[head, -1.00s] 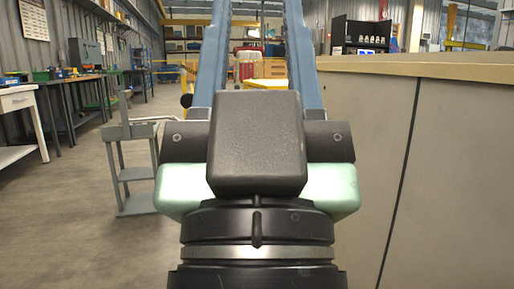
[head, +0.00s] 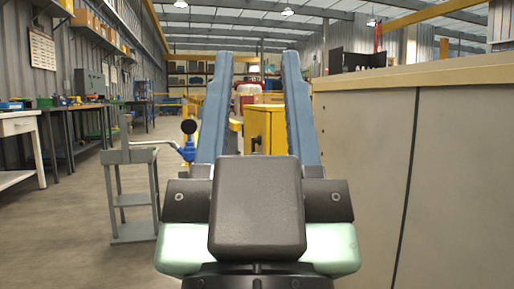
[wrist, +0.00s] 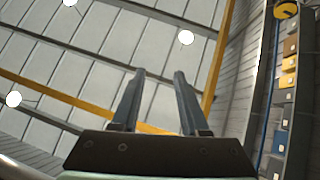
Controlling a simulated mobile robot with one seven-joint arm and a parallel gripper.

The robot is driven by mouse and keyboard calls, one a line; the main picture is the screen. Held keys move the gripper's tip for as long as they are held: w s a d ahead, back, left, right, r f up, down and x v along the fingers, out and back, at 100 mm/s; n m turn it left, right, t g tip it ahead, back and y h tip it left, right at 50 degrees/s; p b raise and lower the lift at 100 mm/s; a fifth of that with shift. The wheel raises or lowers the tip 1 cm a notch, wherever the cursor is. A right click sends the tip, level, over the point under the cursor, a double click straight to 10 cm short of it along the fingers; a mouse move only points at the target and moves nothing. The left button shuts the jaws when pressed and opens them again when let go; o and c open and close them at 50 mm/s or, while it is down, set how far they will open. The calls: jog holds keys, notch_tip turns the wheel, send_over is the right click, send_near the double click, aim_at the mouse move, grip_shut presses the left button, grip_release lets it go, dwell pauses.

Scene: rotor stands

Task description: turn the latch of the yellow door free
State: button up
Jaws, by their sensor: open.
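A yellow cabinet (head: 264,131) stands ahead in the head view, seen between my fingers. A small dark part (head: 255,143), perhaps the latch, shows on its front face; its shape is too small to tell. The lower cabinet is hidden behind my wrist. My gripper (head: 256,56) is open, with its two long blue fingers pointing up and away on either side of the cabinet in the picture. Nothing is between them. In the wrist view my gripper (wrist: 159,73) is open and empty against the ceiling; the cabinet is not seen there.
A tall beige panelled block (head: 420,170) with a yellow top edge fills the right side. A grey stand (head: 130,185) is at left, near a blue fitting with a black knob (head: 188,127). Workbenches (head: 20,125) line the left wall. Floor between is clear.

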jog(key=shift+r+p, duration=0.4)
jog(key=c, duration=0.5)
notch_tip(320, 180, up, 27)
jog(key=p, duration=2.6)
jog(key=shift+f+p, duration=0.15)
jog(key=shift+p, duration=0.15)
grip_shut()
jog(key=shift+f, duration=0.1)
